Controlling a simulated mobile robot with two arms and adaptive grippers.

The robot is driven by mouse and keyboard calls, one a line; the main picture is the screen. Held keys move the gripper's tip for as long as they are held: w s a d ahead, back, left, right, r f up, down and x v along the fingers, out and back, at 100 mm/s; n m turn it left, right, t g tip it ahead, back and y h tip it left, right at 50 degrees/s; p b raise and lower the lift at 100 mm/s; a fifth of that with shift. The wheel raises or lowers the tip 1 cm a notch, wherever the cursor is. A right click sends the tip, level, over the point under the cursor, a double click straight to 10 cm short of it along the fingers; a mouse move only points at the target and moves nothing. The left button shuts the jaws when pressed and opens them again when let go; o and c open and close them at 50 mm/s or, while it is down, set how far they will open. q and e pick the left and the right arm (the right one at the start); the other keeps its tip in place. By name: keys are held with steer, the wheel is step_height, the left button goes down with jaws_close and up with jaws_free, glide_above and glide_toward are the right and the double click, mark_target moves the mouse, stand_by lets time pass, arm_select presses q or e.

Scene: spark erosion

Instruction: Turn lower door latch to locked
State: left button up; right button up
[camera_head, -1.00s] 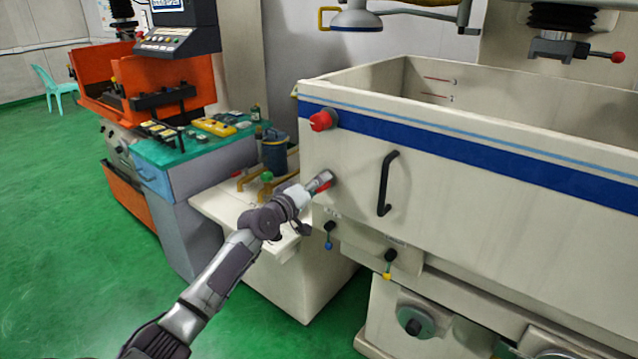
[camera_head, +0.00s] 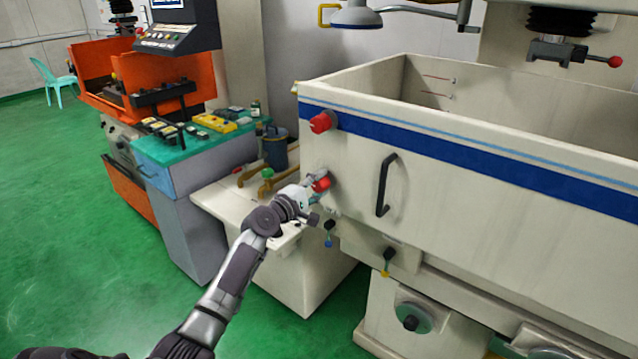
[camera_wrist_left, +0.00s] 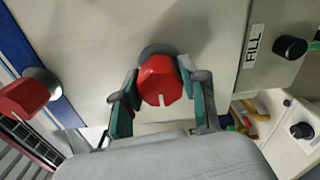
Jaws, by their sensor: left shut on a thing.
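The lower door latch is a red knob (camera_head: 321,183) on the cream tank's front, near its left edge. In the left wrist view the red knob (camera_wrist_left: 160,82) has a white mark and sits between my two finger pads. My left gripper (camera_head: 312,187) is at the knob; in the left wrist view the gripper (camera_wrist_left: 160,95) is shut on it, with one finger on each side. The upper red latch (camera_head: 322,122) is above, on the blue stripe; it also shows in the left wrist view (camera_wrist_left: 25,97). My right gripper is not in view.
A black door handle (camera_head: 385,185) stands to the right of the lower latch. Small valves with blue (camera_head: 328,235) and yellow (camera_head: 387,262) tips hang below. A white side cabinet (camera_head: 225,205) with brass fittings lies left. Green floor is open at the left.

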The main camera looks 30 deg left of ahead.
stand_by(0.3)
arm_select(q)
steer(key=o, duration=1.1)
steer(key=shift+o, duration=0.2)
steer(key=s+a, duration=0.1)
steer(key=s, duration=1.1)
steer(key=shift+f, duration=0.1)
